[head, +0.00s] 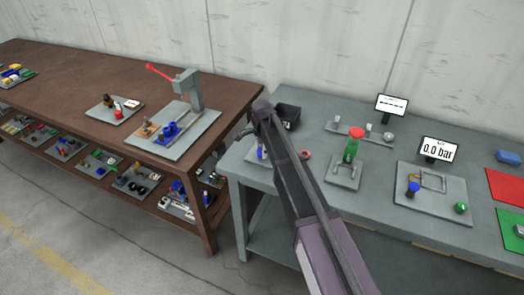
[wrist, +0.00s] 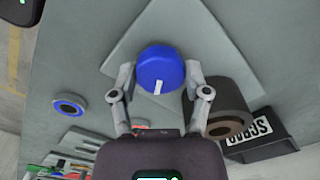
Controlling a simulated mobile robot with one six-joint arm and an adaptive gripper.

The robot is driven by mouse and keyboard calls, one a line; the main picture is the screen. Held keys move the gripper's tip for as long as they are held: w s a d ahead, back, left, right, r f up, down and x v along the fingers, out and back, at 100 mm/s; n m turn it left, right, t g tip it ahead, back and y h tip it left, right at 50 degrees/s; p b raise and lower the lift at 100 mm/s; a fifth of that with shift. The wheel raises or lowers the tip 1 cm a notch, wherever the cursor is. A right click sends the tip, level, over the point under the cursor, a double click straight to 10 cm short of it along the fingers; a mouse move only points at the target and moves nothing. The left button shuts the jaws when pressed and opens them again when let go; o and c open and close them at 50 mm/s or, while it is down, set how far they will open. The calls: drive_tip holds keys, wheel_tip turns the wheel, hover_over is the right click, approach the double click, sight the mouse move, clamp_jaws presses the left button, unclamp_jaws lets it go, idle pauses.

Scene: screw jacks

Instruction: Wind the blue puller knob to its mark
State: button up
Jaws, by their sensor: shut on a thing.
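The blue puller knob (wrist: 160,66) is round, with a white line on its top near the lower edge. It stands over a light grey plate (wrist: 200,28) in the wrist view. My gripper (wrist: 160,74) is shut on the knob, one finger on its left side and one on its right. In the head view a bit of blue (head: 261,153) shows beside my arm, and my gripper (head: 259,146) is largely hidden there. I cannot make out the mark the knob is to reach.
A dark hollow cylinder (wrist: 216,108) and a black labelled box (wrist: 262,145) are close at the right in the wrist view. A blue ring (wrist: 70,104) lies to the left. In the head view a green-bodied device with a red top (head: 353,147) stands right of my arm.

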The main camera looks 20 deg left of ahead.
drive_tip(key=m, duration=0.4)
drive_tip(key=shift+s+d+m, duration=0.1)
drive_tip(key=shift+s+m, duration=0.05)
drive_tip(key=shift+m, duration=0.15)
drive_tip(key=m, duration=0.4)
drive_tip(key=shift+m, duration=0.3)
drive_tip(key=m, duration=0.4)
drive_tip(key=shift+m, duration=2.2)
drive_tip(key=o, duration=1.1)
drive_tip(key=shift+o, duration=0.2)
drive_tip(key=shift+w, duration=0.2)
